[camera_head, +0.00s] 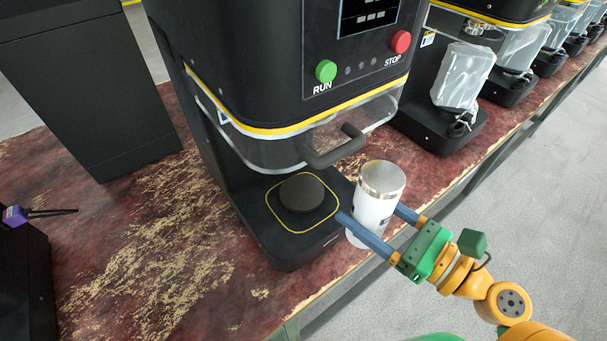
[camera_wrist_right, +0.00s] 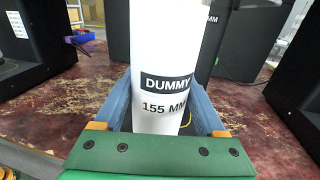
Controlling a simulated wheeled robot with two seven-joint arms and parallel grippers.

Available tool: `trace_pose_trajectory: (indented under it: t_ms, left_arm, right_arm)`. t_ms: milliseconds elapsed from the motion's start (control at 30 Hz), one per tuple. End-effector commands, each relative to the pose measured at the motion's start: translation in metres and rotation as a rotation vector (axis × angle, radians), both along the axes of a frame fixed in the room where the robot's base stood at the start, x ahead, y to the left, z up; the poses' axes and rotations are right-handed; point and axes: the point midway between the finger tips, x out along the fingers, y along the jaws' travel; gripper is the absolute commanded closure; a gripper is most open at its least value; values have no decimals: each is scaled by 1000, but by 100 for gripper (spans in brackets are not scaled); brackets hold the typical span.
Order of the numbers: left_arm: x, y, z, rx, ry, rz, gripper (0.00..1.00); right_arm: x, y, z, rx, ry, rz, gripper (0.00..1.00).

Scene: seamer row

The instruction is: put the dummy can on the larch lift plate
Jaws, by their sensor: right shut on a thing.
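The dummy can (camera_head: 373,212) is a white cylinder with a silver top. No name larch is readable on the machine. My left gripper is out of view.
The nearest seamer (camera_head: 290,60) has a clear guard with a dark handle (camera_head: 336,148) above the plate, plus RUN and STOP buttons. The worn red bench (camera_head: 150,250) is clear at front left; a purple-handled tool (camera_head: 16,215) is at far left.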

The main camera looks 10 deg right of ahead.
Motion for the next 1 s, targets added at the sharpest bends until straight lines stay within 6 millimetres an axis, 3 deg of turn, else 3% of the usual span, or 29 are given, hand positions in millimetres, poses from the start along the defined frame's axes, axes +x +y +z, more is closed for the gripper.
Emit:
trace_pose_trajectory:
  t_ms: [67, 100, 300, 633, 900, 1000]
  left_arm:
    - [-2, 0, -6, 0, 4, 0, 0]
    - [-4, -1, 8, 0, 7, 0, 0]
    - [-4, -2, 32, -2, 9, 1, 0]
    - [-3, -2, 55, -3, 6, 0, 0]
    - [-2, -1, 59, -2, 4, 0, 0]
    - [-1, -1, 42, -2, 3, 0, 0]
  right_arm:
    - [14, 8, 0, -5, -14, 10, 96]
    - [24, 10, 8, 1, -12, 4, 96]
    - [59, 24, 9, 3, -10, -2, 96]
    - [115, 48, 6, 3, -10, -1, 96]
    - [168, 70, 3, 3, -9, 1, 96]
    - [167, 69, -19, 1, -5, 1, 96]
